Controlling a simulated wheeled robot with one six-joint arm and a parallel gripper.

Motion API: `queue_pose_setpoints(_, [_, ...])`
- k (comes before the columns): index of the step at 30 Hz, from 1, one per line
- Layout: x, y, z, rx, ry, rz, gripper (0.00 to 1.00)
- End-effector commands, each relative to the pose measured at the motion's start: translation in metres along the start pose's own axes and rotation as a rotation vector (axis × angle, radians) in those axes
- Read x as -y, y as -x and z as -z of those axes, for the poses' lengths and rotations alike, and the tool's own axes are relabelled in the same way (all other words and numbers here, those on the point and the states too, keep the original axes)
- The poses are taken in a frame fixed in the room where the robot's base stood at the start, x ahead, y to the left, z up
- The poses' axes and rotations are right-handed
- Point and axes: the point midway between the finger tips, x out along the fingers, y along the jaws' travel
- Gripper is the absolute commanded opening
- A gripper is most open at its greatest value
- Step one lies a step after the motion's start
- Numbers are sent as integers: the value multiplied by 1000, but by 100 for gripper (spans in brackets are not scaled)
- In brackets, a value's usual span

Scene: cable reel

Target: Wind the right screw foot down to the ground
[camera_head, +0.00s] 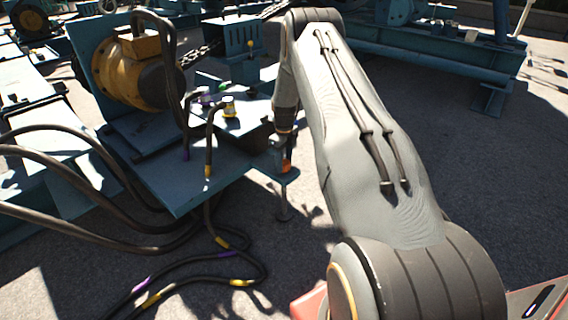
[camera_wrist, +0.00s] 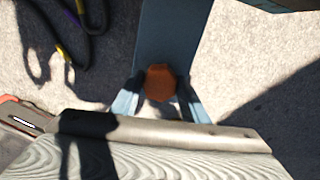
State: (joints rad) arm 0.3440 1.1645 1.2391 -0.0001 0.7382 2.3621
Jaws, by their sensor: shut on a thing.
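The right screw foot has an orange hexagonal head (camera_wrist: 160,82), seen from above in the wrist view. In the head view the orange head (camera_head: 286,166) shows just above a blue bracket (camera_head: 290,178) at the frame's corner. Its thin dark spindle (camera_head: 283,197) hangs below the bracket, with a small foot plate (camera_head: 284,216) at its lower end. I cannot tell whether the plate touches the ground. My gripper (camera_wrist: 158,95) is shut on the orange head, one finger on each side. In the head view my gripper (camera_head: 283,150) is partly hidden and points down.
A blue reel frame with an orange-yellow motor (camera_head: 115,70) stands left of my arm. Black hoses with yellow and purple bands (camera_head: 225,254) lie on the ground to the left. Blue steelwork (camera_head: 430,55) stands behind. The paving right of my arm is clear.

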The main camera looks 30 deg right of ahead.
Motion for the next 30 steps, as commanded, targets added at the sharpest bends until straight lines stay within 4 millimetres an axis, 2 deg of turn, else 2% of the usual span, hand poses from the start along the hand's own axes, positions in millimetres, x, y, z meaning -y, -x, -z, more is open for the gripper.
queue_pose_setpoints(2, [-1, 0, 0, -1, 0, -1, 19])
queue_pose_setpoints(3, [-1, 0, 0, -1, 1, -1, 44])
queue_pose_setpoints(6, [0, 0, 0, 0, 1, -1, 58])
queue_pose_setpoints(14, [0, 0, 0, 0, 1, 0, 58])
queue_pose_setpoints(19, [1, 9, 0, 1, 1, 1, 58])
queue_pose_setpoints(30, [0, 65, 0, 1, 1, 1, 58])
